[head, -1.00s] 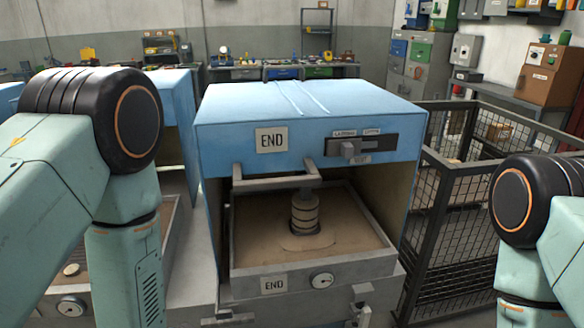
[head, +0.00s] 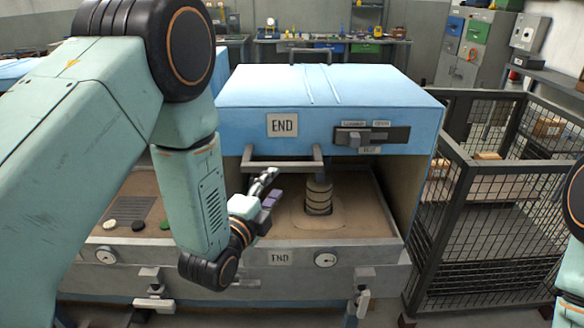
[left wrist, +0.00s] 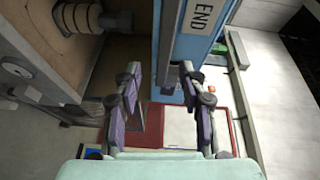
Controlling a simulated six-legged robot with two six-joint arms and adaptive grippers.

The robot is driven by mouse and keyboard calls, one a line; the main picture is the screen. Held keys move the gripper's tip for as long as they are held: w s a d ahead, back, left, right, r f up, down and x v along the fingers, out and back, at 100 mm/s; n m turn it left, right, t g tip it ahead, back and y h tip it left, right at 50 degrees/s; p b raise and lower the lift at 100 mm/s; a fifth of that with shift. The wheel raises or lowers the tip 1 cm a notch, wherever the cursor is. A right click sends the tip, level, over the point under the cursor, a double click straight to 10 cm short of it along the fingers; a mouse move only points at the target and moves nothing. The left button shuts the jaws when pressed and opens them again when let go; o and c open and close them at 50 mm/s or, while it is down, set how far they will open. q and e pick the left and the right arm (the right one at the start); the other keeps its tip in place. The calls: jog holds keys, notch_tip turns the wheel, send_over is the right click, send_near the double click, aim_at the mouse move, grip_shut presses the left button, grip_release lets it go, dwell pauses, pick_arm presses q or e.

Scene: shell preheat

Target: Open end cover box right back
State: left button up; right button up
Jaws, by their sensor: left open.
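The end cover box is a blue hood (head: 330,88) with an END plate (head: 283,125) and a grey latch slider (head: 372,137) on its front. A grey bar handle (head: 290,164) sticks out below the plate. The hood stands over a sand-filled tray with a ringed round post (head: 318,196) in it. My left gripper (head: 268,184) is open just below and in front of the handle's left part. In the left wrist view a grey bar, seemingly the handle (left wrist: 169,45), lies between my open fingers (left wrist: 159,72); contact cannot be told. My right gripper is out of view.
A dark mesh cage (head: 490,205) stands close on the right. Another blue hood (head: 217,72) and a tray with small discs (head: 137,226) are on the left. A bench (head: 335,48) and cabinets line the back. Grey clamps (head: 155,300) stick out below the tray front.

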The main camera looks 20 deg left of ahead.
aim_at(281, 169)
pick_arm(q)
jog(key=shift+m, duration=0.7)
jog(key=w, duration=0.6)
jog(key=shift+w+r, duration=0.25)
jog(key=shift+w, duration=0.15)
jog(key=shift+w+f, duration=0.1)
jog(key=shift+w, duration=0.45)
jog(key=shift+d, duration=0.15)
jog(key=shift+c, duration=0.7)
jog(key=c, duration=0.4)
grip_shut()
